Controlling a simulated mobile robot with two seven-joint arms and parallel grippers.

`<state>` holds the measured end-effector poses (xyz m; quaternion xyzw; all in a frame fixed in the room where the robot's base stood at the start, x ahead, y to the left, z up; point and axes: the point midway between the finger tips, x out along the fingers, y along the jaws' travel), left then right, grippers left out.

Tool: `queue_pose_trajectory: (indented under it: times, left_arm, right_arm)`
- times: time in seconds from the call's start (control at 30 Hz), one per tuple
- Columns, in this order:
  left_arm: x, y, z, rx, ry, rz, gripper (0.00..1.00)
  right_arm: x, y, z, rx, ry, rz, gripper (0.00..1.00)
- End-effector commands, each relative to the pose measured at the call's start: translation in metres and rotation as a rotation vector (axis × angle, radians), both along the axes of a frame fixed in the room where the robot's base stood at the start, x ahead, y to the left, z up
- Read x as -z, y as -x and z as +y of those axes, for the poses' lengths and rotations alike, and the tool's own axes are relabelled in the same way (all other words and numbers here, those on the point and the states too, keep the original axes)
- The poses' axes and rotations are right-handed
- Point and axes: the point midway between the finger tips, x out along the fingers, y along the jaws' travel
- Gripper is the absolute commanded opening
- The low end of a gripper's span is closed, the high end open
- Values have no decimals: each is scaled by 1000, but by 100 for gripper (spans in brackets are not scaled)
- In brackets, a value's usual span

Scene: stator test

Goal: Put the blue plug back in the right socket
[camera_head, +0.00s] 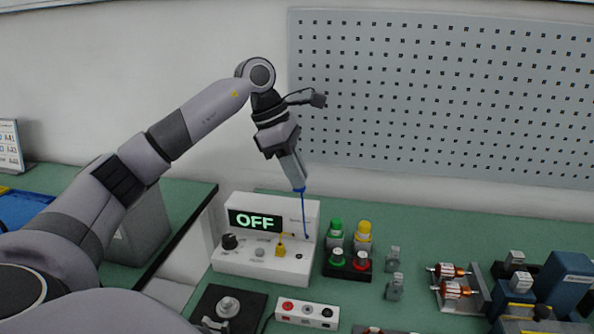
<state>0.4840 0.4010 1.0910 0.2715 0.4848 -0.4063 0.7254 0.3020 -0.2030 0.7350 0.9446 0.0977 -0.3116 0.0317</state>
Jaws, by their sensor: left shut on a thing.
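My left gripper (298,184) points down above the right part of the white tester (262,266). It is shut on the blue plug (300,189), of which only a small blue part shows below the fingers. A thin blue lead hangs from it in front of the tester's right side. The tester's display (255,221) reads OFF. A yellow plug (280,249) sits in the tester's front. To its right is a small dark socket (299,256), which looks empty. The plug is well above this socket and apart from it. My right gripper is not in view.
A white box with red and black spots (307,313) lies in front. Copper-wound parts (452,281) and blue fixtures (565,280) are at the right. A pegboard (440,90) hangs behind.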

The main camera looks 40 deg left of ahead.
Motion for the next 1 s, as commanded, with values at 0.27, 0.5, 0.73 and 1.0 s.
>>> queue_pose_trajectory:
  times: [0.27, 0.5, 0.73, 1.0]
  left_arm:
    - [22, 0, 0, -1, 0, 0, 0]
    - [47, 0, 0, -1, -1, 1, 0]
    - [69, 0, 0, 0, -1, 0, 0]
    - [96, 0, 0, 0, 0, -1, 0]
  right_arm:
    - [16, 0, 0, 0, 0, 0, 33]
    - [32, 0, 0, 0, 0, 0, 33]
    - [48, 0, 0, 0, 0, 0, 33]
    - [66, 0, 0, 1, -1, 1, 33]
